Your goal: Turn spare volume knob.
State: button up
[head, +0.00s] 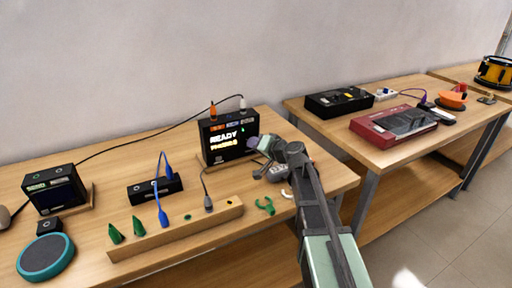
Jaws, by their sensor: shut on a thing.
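A black box (216,144) with a lit screen reading "READY" stands at the back of the near table. My gripper (257,144) is at the box's right front side, its jaws shut on a small purplish round knob (252,142). My arm reaches up to it from the lower right. The jaws and wrist hide part of the knob and the box's right edge. I cannot tell how far the knob is turned.
A wooden strip (150,240) lies along the front, with green cones (115,233) and cables near it. A small black box (155,190), a second screen unit (55,189) and a teal round pad (45,258) are left. A red device (394,123) is on the right table.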

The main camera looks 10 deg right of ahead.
dwell(0.5)
jog(key=o, duration=0.9)
jog(key=shift+o, duration=0.2)
jog(key=p+v, duration=0.2)
jog(key=v, duration=0.9)
jog(key=shift+p, duration=0.35)
